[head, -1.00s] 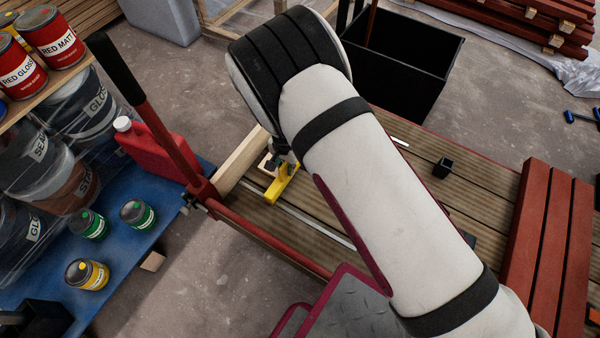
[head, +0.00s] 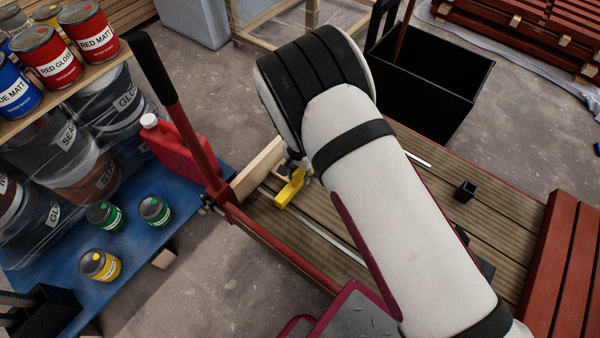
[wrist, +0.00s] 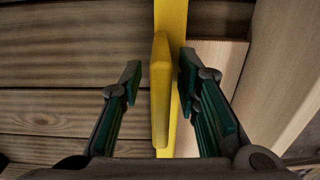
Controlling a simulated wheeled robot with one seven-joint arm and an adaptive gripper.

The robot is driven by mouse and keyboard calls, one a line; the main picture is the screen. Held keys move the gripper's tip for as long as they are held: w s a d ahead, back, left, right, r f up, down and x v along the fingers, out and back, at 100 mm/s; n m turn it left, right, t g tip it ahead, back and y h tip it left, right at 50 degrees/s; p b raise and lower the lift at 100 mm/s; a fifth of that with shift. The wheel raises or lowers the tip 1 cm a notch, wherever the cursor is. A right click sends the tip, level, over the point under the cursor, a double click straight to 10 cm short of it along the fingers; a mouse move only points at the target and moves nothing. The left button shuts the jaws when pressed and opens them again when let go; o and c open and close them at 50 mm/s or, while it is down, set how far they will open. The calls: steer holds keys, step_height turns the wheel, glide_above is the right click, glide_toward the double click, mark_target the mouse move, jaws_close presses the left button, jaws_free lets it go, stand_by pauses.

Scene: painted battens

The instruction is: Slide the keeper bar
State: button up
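A yellow bar (head: 290,190), which I take to be the keeper bar, lies across the slatted deck (head: 320,215) near its left end in the head view. In the wrist view the yellow bar (wrist: 170,20) has a raised yellow grip (wrist: 160,90). My gripper (wrist: 158,80) straddles this grip with its fingers apart. A clear gap shows at the left finger; the right finger is very close, and I cannot tell if it touches. In the head view my arm hides most of the gripper.
A pale timber block (head: 258,170) stands beside the bar at the deck's left end. A red lever with a black handle (head: 155,70) rises at the left. A small black cup (head: 465,191) is on the deck, and a black bin (head: 430,85) stands behind.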

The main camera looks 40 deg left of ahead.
step_height(320, 180, up, 12)
stand_by(0.6)
stand_by(0.4)
